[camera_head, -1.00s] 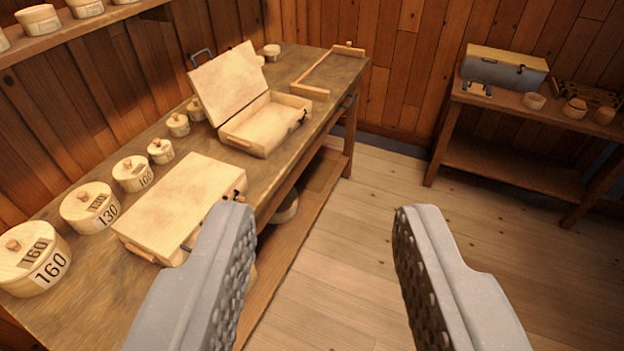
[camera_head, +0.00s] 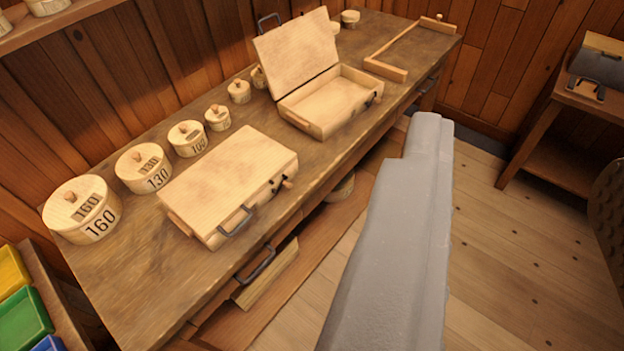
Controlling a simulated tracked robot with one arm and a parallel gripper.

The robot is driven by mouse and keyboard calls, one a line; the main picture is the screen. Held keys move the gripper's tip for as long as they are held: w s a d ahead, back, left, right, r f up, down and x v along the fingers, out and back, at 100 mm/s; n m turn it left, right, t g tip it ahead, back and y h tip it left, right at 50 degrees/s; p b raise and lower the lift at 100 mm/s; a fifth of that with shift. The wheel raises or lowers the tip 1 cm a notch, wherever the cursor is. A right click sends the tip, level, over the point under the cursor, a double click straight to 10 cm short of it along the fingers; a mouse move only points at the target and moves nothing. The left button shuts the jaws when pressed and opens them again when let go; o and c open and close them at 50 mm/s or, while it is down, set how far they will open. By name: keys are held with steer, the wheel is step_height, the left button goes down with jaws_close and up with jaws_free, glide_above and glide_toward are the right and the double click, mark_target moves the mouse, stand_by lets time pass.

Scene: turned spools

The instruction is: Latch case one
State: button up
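A closed pale wooden case (camera_head: 235,180) lies on the workbench, with a dark handle (camera_head: 237,222) and a small latch (camera_head: 282,183) on its front. I cannot tell whether that latch is fastened. A second wooden case (camera_head: 330,100) stands behind it with its lid (camera_head: 297,52) raised and its inside empty. No label shows which is case one.
Several round lidded boxes, including one marked 160 (camera_head: 82,210), line the back of the workbench (camera_head: 130,270). A wooden frame (camera_head: 400,50) lies at its far end. A second table (camera_head: 590,98) is right; floor between is clear.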

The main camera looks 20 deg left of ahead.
steer(key=w+d+f+n+t+h, duration=0.1)
steer(key=w+d+n+t, duration=0.1)
steer(key=w, duration=0.8)
steer(key=w+d+f+n+t+h, duration=0.1)
steer(key=w+d, duration=0.2)
steer(key=w, duration=0.7)
steer(key=w+a+f+n+y, duration=0.4)
steer(key=w+f+n+y, duration=0.25)
steer(key=w+f, duration=0.55)
steer(key=n+g+y, duration=1)
steer(key=g+y, duration=0.3)
glide_toward(291, 187)
steer(key=b+x, duration=0.2)
steer(key=x, duration=0.4)
steer(key=shift+a, duration=0.4)
steer(key=shift+w+a+r, duration=0.1)
steer(key=shift+w+a, duration=0.15)
steer(key=shift+a, duration=0.4)
